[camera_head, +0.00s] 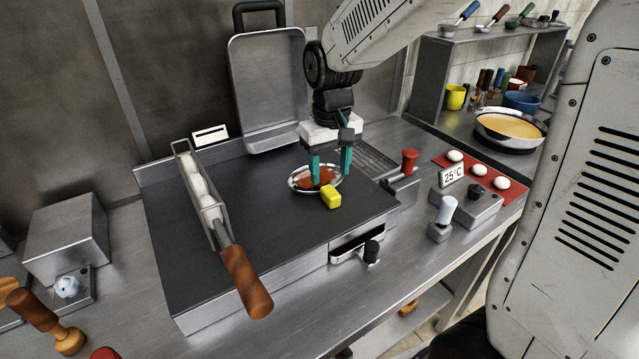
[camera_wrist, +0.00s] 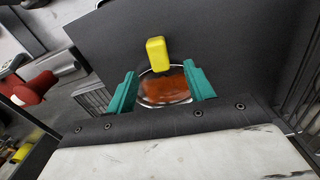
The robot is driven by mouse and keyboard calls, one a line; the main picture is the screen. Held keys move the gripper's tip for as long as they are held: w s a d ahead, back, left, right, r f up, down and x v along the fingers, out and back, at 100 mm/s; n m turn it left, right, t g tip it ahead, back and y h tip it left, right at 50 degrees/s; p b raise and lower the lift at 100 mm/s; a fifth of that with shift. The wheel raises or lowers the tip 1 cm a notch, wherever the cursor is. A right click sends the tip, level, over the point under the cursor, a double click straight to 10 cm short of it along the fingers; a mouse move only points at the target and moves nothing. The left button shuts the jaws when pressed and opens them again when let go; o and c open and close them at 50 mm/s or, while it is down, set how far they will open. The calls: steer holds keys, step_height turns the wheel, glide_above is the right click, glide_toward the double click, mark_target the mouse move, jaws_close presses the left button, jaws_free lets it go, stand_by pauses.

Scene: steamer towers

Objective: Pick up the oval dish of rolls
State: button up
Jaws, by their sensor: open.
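The oval dish (camera_head: 295,184) is a small silver dish with reddish-brown food in it, lying on the dark griddle plate. A yellow block (camera_head: 331,197) sits at its near edge and looks like part of it or touching it; I cannot tell which. My gripper (camera_head: 330,176) is open above the dish, with its teal fingers pointing down. In the wrist view the dish (camera_wrist: 163,102) lies between the two open fingers (camera_wrist: 160,92), with the yellow block (camera_wrist: 156,53) beyond it. The fingers hide part of the dish rim, and I cannot tell whether they touch it.
A long metal holder with white balls and a wooden handle (camera_head: 246,282) lies across the griddle's left side. A raised metal lid (camera_head: 268,90) stands behind. A red-topped lever (camera_head: 409,162) and a control box (camera_head: 466,207) are at the right. The griddle's front middle (camera_head: 285,215) is clear.

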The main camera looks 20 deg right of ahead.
mark_target(330, 190)
step_height(330, 190, down, 6)
steer(key=shift+d, duration=0.1)
jaws_close()
